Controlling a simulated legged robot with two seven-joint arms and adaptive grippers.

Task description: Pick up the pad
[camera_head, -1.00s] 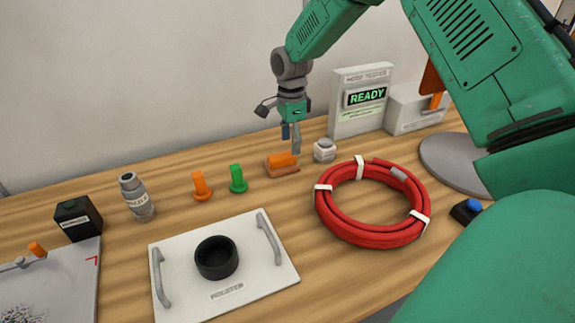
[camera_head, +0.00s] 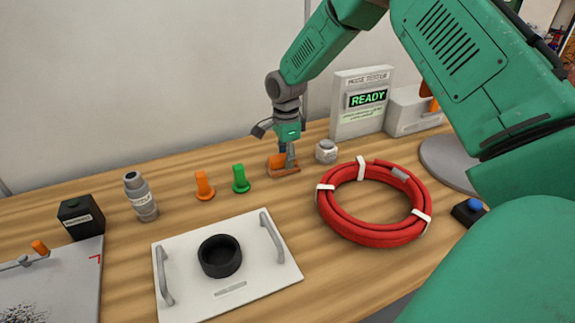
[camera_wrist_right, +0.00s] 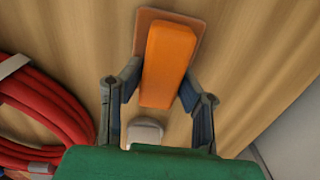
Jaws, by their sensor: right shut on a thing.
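The pad (camera_head: 278,166) is an orange block on a thin brown base, lying on the wooden table behind the white plate. In the right wrist view the pad (camera_wrist_right: 168,60) sits between the two fingers. My right gripper (camera_head: 290,160) has come down onto it from above, and its fingers are shut on the block's sides; the wrist view shows this gripper (camera_wrist_right: 159,85) too. The pad appears to rest on the table. Its far side is partly hidden by the finger in the head view. My left gripper is not in view.
A small white-grey knob (camera_head: 326,151) stands close to the right of the pad. A red hose coil (camera_head: 374,238) lies in front of it. A green peg (camera_head: 240,179) and an orange peg (camera_head: 204,186) stand to its left. The READY tester (camera_head: 360,103) stands behind right.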

